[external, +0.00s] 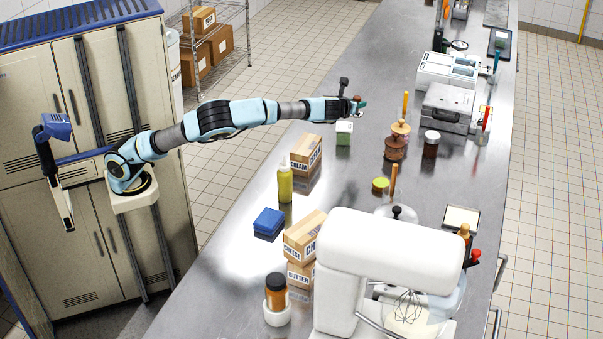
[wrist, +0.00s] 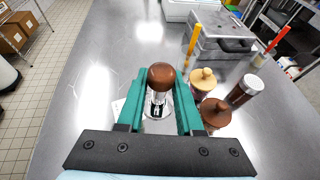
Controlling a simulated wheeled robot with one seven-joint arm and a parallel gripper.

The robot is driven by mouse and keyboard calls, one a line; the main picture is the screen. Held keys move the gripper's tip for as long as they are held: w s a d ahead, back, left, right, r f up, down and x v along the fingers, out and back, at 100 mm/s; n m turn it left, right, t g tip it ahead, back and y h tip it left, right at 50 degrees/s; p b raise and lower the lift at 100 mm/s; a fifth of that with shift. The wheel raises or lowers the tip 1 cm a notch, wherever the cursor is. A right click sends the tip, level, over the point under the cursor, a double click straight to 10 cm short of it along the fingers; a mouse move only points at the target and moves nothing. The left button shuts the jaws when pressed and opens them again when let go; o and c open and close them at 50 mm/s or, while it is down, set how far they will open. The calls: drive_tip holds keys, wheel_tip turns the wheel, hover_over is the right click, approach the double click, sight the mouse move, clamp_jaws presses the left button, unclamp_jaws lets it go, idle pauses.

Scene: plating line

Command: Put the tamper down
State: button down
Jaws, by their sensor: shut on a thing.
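The tamper has a round brown wooden knob and a shiny metal base. In the wrist view the tamper (wrist: 161,77) stands between the two green fingers of my gripper (wrist: 160,102), which is shut on it below the knob. In the external view my gripper (external: 358,104) is at the end of the outstretched arm, over the left part of the steel counter (external: 235,200). The tamper is small and partly hidden there. It looks held above the counter; the exact gap under its base cannot be told.
A green-and-white box (external: 344,134) is just below my gripper in the external view. A cream carton (external: 306,153) is nearer. Bare counter lies beyond the gripper in the wrist view.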

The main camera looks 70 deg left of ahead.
drive_tip(key=w+a+f+m+t+h, duration=0.2)
drive_tip(key=a+m+h, duration=0.55)
drive_tip(key=a, duration=0.75)
drive_tip(key=s+r+m+g+h+b, duration=0.1)
drive_tip(key=s+r+m+g+h, duration=0.1)
drive_tip(key=s+m+h, duration=0.75)
drive_tip(key=f+n, duration=0.1)
drive_tip(key=f, duration=0.2)
drive_tip(key=s+f+n+y+p, duration=0.1)
drive_tip(key=f, duration=0.3)
drive_tip(key=s+f, duration=0.1)
drive_tip(key=f, duration=0.2)
drive_tip(key=shift+d+f+n, duration=0.1)
drive_tip(key=shift+f+n, duration=0.05)
drive_tip(key=shift+n, duration=0.25)
wheel_tip(320, 180, down, 4)
drive_tip(key=shift+f+p, duration=0.25)
drive_tip(key=shift+p, duration=0.6)
drive_tip(key=shift+f, duration=0.15)
drive_tip(key=shift+f, duration=0.15)
drive_tip(key=c, duration=0.6)
unclamp_jaws()
drive_tip(key=shift+o, duration=0.2)
